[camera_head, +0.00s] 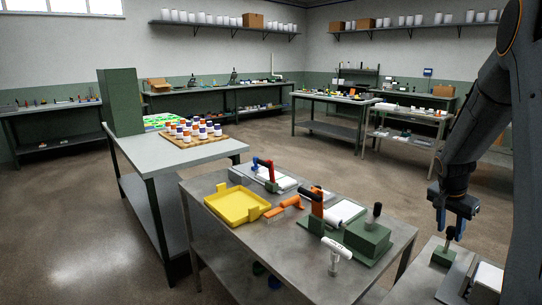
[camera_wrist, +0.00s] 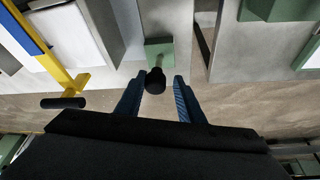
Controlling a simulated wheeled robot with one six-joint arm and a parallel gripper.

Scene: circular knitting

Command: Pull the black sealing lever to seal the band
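A black-knobbed lever (camera_head: 450,234) stands upright on a small green block (camera_head: 443,257) on the right-hand table. In the wrist view its round black knob (camera_wrist: 155,81) lies between my fingertips, in front of the green block (camera_wrist: 159,50). My gripper (camera_head: 452,216) points down just above this lever in the head view. In the wrist view my gripper (camera_wrist: 157,86) is open, with blue fingers on either side of the knob. I cannot tell whether either finger touches it. A band is not clearly seen.
A yellow and blue arm (camera_wrist: 45,50) with a black handle (camera_wrist: 63,102) is left in the wrist view. The middle table (camera_head: 290,262) carries a yellow tray (camera_head: 236,204), a green block with a black-knobbed lever (camera_head: 373,215), and a white-handled tool (camera_head: 337,248). Floor separates the tables.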

